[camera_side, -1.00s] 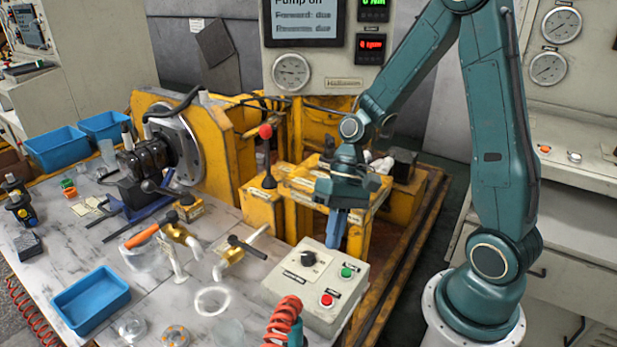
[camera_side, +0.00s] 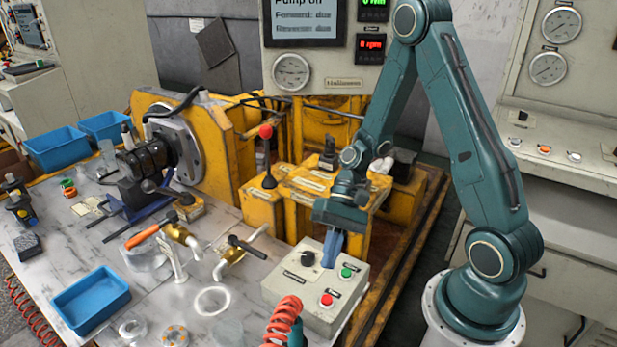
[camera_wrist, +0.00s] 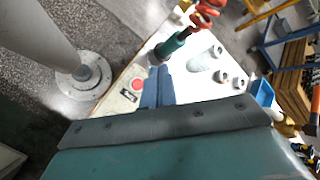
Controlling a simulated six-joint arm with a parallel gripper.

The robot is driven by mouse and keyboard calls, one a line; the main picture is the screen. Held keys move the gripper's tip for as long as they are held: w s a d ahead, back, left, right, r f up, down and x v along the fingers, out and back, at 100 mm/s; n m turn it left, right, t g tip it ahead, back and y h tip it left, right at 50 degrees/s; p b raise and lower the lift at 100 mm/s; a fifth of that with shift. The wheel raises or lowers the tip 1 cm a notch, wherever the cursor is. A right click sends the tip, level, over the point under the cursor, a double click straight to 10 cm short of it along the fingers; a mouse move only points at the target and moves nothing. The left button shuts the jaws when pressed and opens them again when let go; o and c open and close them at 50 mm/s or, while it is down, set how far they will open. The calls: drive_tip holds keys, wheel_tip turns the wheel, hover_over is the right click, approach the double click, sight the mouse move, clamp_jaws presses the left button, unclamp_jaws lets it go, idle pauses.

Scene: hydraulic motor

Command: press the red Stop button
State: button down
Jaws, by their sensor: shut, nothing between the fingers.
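The red Stop button (camera_side: 326,300) is on the top face of the cream control box (camera_side: 300,307), near its front right. It also shows in the wrist view (camera_wrist: 138,84), just left of my blue fingertips. A green button (camera_side: 346,272) and a black knob (camera_side: 308,258) are on the same box. My gripper (camera_side: 329,264) is shut and empty, pointing down over the back part of the box, between the knob and the green button. Its fingertips are behind the red button as seen from the side; I cannot tell their exact height above the box.
A red coiled hose with a dark teal end (camera_side: 284,318) stands just in front of the box. Brass valves (camera_side: 230,258) and a blue tray (camera_side: 91,301) are on the table to the left. A lever with a red knob (camera_side: 265,132) rises behind the box.

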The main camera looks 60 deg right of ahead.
sight(329, 295)
drive_tip(key=shift+f, duration=0.15)
drive_tip(key=shift+f, duration=4.3)
drive_tip(key=shift+f, duration=0.75)
drive_tip(key=shift+r, duration=0.8)
idle(0.4)
drive_tip(key=shift+r, duration=2.5)
